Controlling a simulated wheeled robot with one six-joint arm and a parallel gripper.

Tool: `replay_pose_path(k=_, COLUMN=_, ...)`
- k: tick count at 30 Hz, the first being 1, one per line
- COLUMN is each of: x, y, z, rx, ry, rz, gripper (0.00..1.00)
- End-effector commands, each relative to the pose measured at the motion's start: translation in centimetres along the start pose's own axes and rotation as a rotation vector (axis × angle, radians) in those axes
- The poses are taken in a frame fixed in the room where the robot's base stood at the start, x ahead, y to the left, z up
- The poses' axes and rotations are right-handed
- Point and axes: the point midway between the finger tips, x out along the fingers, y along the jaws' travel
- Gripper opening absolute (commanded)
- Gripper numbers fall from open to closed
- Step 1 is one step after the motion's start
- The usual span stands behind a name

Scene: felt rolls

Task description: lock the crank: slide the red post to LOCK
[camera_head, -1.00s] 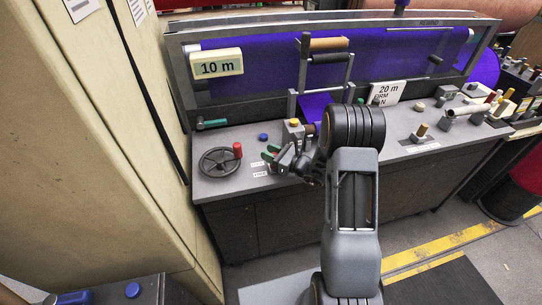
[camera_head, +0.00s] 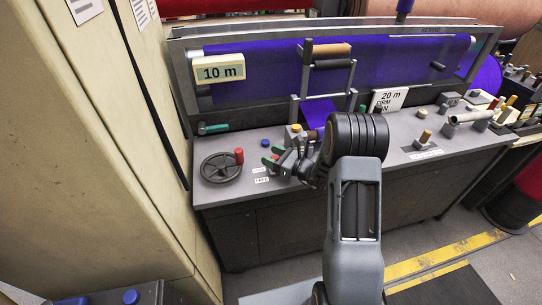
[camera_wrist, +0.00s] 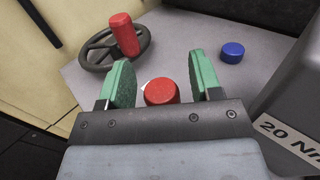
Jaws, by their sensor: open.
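The red post (camera_wrist: 161,92) shows as a round red top between the two green fingers of my open gripper (camera_wrist: 160,84) in the wrist view. I see no clear contact; a gap shows on each side, wider on the right. In the head view, my gripper (camera_head: 274,156) is low over the bench's left part, and the post is mostly hidden there. The crank is a dark handwheel (camera_head: 207,171) with a red handle (camera_head: 239,156), left of my gripper. It also shows at upper left in the wrist view (camera_wrist: 98,59). Two small white labels (camera_head: 261,180) lie in front of the gripper, too small to read.
A blue button (camera_head: 265,143) sits behind the post, also in the wrist view (camera_wrist: 232,52). A yellow-topped block (camera_head: 296,129) stands close behind my gripper. A tall cream cabinet (camera_head: 95,150) borders the left. The bench between wheel and gripper looks clear.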

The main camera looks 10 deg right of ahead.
Motion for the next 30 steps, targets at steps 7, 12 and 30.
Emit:
replay_pose_path(k=7, x=-4.7, y=-0.1, z=-0.1, rx=0.0, ry=-0.001, rz=-0.005, gripper=0.58)
replay_pose_path(k=12, x=-8.1, y=-0.1, z=-0.1, rx=-0.001, ry=-0.001, rz=-0.005, gripper=0.58)
replay_pose_path(k=30, x=-13.1, y=0.0, z=0.0, rx=0.0, ry=-0.001, rz=0.0, gripper=0.58)
